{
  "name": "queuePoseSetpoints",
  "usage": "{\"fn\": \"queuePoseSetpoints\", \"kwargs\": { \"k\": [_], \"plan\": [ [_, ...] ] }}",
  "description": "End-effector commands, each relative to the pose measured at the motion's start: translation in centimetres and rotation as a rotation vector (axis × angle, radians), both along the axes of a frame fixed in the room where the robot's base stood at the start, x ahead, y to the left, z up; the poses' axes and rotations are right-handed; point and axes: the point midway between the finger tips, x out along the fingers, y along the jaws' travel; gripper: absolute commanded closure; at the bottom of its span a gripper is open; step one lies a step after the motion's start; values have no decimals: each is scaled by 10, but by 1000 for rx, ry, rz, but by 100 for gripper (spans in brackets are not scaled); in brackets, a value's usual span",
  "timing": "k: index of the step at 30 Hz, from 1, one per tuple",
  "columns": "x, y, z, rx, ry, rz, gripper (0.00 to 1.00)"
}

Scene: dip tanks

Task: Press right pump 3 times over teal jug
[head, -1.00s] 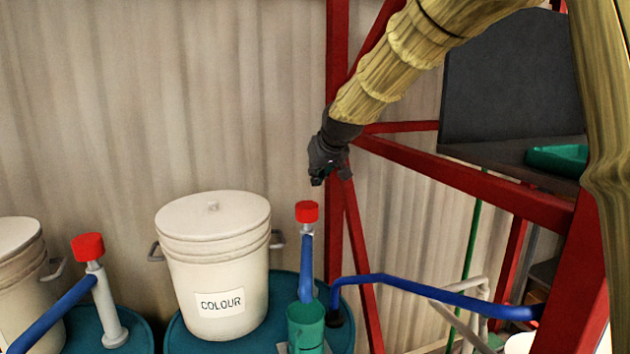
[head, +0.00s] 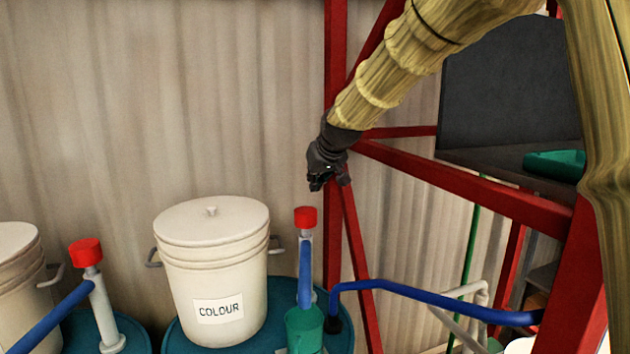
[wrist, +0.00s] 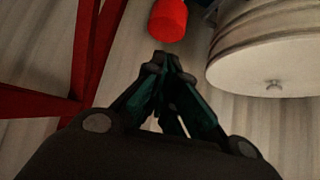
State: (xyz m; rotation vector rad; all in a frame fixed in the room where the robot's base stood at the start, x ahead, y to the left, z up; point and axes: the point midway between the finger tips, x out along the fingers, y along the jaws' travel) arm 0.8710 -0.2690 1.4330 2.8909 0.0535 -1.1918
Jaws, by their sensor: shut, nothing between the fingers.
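The right pump has a red cap (head: 305,217) on a grey stem with a blue spout (head: 305,272). The teal jug (head: 304,330) stands below that spout, its lower part cut off by the picture edge. My gripper (head: 318,187) is shut and empty, a little above the red cap and slightly to its right, apart from it. In the wrist view the shut fingers (wrist: 163,68) point toward the red cap (wrist: 168,20), which lies just beyond the tips. The left pump has a red cap (head: 86,252) at the left.
A cream bucket labelled COLOUR (head: 212,265) stands on a teal drum left of the right pump. Red frame posts (head: 335,90) rise close behind my gripper. A blue pipe (head: 430,295) runs to the right. Another cream bucket (head: 18,275) is at far left.

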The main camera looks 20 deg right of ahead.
Motion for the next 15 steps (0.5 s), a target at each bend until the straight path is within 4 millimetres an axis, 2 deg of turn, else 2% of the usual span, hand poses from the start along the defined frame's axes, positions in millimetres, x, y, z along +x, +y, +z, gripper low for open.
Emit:
{"fn": "queuePoseSetpoints", "kwargs": {
  "k": [15],
  "plan": [
    [-6,-8,-1,-16,51,-28,100]
  ]
}}
